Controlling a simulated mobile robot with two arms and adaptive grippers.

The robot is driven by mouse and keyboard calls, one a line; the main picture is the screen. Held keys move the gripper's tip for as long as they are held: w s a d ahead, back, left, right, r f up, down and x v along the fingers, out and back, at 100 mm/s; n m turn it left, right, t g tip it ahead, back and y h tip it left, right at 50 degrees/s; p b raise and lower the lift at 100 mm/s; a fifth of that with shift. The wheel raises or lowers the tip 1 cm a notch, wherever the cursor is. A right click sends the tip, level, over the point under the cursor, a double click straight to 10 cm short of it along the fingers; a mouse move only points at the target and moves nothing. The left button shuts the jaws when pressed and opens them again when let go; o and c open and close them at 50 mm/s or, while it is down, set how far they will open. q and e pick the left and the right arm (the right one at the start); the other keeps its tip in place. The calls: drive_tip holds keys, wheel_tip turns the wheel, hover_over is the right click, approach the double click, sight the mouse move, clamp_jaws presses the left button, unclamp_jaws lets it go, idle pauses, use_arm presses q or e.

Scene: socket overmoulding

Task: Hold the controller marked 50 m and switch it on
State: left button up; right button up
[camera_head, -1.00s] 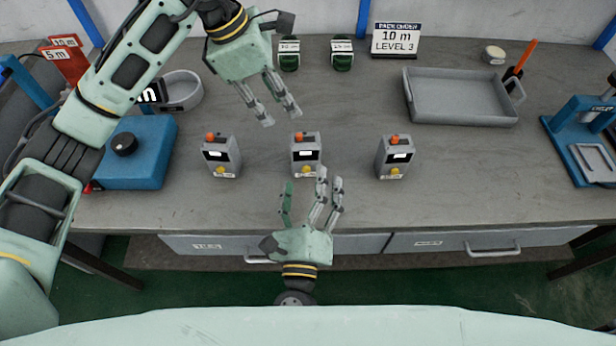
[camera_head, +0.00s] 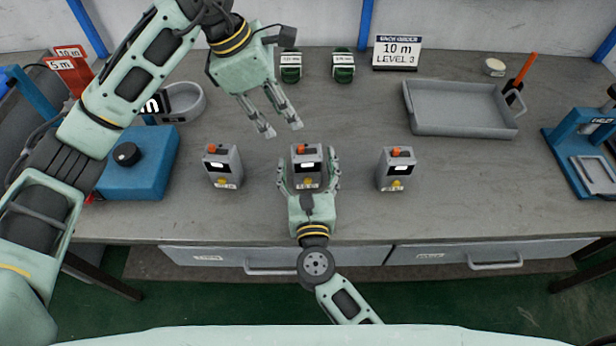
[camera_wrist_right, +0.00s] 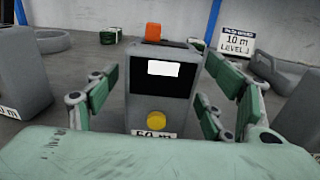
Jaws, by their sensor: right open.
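Three grey controllers stand upright in a row on the bench, each with an orange top piece, a white screen and a yellow button. The middle controller (camera_head: 307,160) carries a label reading 50 m in the right wrist view (camera_wrist_right: 158,82). My right gripper (camera_head: 308,170) is open, with its fingers on both sides of this controller; gaps show beside it in the wrist view. The left controller (camera_head: 222,165) and right controller (camera_head: 396,168) stand apart, their labels too small to read in the head view. My left gripper (camera_head: 279,130) is open and empty, behind the middle controller.
A grey tray (camera_head: 465,131) lies at the back right, near a sign (camera_head: 397,52) reading 10 m LEVEL 3. Two green spools (camera_head: 343,67) stand at the back. A blue box (camera_head: 150,170) with a black knob is at left, a blue press (camera_head: 575,145) at right.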

drive_tip(key=shift+w, duration=0.5)
drive_tip(key=c, duration=1.3)
use_arm(q)
drive_tip(key=shift+a, duration=0.1)
drive_tip(key=shift+c, duration=0.9)
use_arm(e)
drive_tip(key=shift+c, duration=0.2)
use_arm(q)
drive_tip(key=shift+y, duration=0.6)
drive_tip(key=a, duration=0.7)
drive_tip(key=shift+w+a+r, duration=0.15)
drive_tip(key=shift+a, duration=0.25)
clamp_jaws()
use_arm(e)
drive_tip(key=shift+a, duration=0.1)
use_arm(q)
drive_tip(key=shift+d, duration=0.1)
